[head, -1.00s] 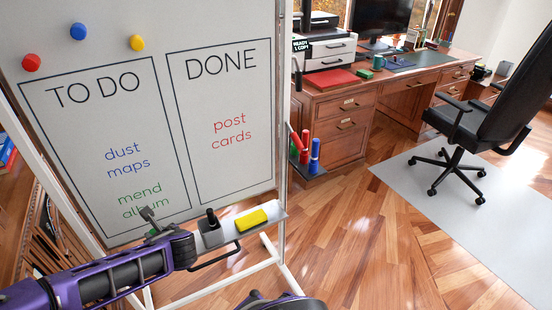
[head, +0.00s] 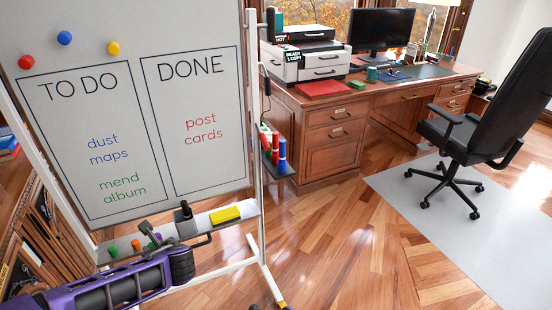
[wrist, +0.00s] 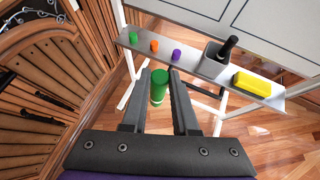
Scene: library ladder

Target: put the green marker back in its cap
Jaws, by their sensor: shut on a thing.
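In the wrist view my gripper (wrist: 160,76) is shut on the green marker (wrist: 158,88), which has a bright green end facing the camera. The marker is hidden in the head view. A small green cap (wrist: 133,38) stands at the left end of the whiteboard's tray (wrist: 194,65), beyond the fingertips and apart from the held marker. The green cap also shows in the head view (head: 113,251), left of my gripper's grey finger. I cannot tell which end of the marker is its tip.
An orange cap (wrist: 154,46) and a purple cap (wrist: 176,55) stand to the right of the green one. Farther right are a grey holder with a black handle (wrist: 229,46) and a yellow eraser (wrist: 258,85). The whiteboard (head: 130,130) rises behind. A wooden cabinet (wrist: 50,80) is at left.

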